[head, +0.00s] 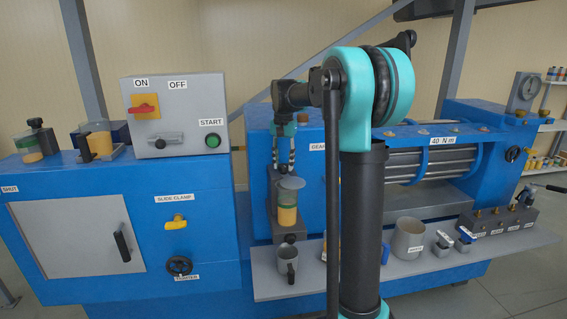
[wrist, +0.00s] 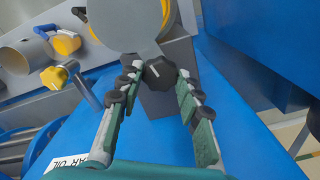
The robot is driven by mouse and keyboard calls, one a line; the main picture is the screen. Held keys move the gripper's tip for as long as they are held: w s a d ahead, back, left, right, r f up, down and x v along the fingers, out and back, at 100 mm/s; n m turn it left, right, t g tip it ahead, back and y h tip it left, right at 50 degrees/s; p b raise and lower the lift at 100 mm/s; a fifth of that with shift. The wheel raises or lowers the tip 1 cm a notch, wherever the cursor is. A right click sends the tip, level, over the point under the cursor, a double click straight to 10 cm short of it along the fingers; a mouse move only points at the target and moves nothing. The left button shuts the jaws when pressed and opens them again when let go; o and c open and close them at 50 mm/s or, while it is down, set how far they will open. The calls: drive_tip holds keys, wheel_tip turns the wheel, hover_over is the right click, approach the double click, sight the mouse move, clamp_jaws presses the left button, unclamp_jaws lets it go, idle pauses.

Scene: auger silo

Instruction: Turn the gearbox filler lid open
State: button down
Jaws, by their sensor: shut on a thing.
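The grey disc (wrist: 122,18) over the oil cup is close beside the fingertips. A control box (head: 177,118) stands left. My arm hides the middle.

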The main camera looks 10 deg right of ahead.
drive_tip(key=n, duration=1.1)
drive_tip(key=shift+n, duration=1.9)
drive_tip(key=c, duration=1)
unclamp_jaws()
wheel_tip(320, 180, up, 12)
